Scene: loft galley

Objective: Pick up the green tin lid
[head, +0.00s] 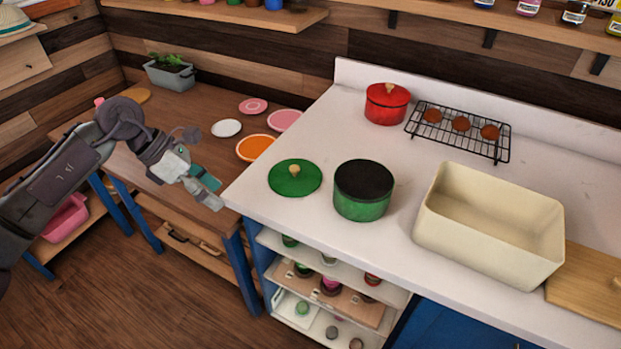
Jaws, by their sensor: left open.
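The green tin lid (284,181) is round with a pale wooden knob. It lies flat on the white counter, near the counter's left front edge. The green tin (361,199) stands just right of it, with a dark top. My left gripper (213,195) is open and empty, to the left of the counter's edge and apart from the lid. My right gripper is not in view.
A cream bin (491,232) stands on the counter to the right, beside a wooden board (585,283). A red pot (387,103) and a black cooling rack (460,145) are behind. Several plates, one orange (256,148), lie on the wooden table at left.

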